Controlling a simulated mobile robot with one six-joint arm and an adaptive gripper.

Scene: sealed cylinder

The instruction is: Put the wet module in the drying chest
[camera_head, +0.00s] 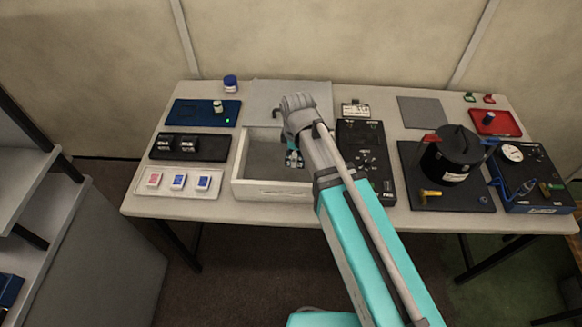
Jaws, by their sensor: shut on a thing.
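The drying chest (272,190) is a pale open-topped box at the front middle of the table. Its lid (262,97) appears to stand open at the back. My gripper (293,160) is inside the chest opening, low and near its right side. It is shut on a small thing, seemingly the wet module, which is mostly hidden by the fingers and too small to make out. I cannot tell whether it touches the chest floor. The left part of the chest floor looks bare.
Left of the chest are a blue tray (190,112), a black rack (215,149) with dark modules, and a white tray (150,191) with cards. A black instrument (364,150) stands close on the right. Farther right are a black pot (452,155) and a gauge box (535,195).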

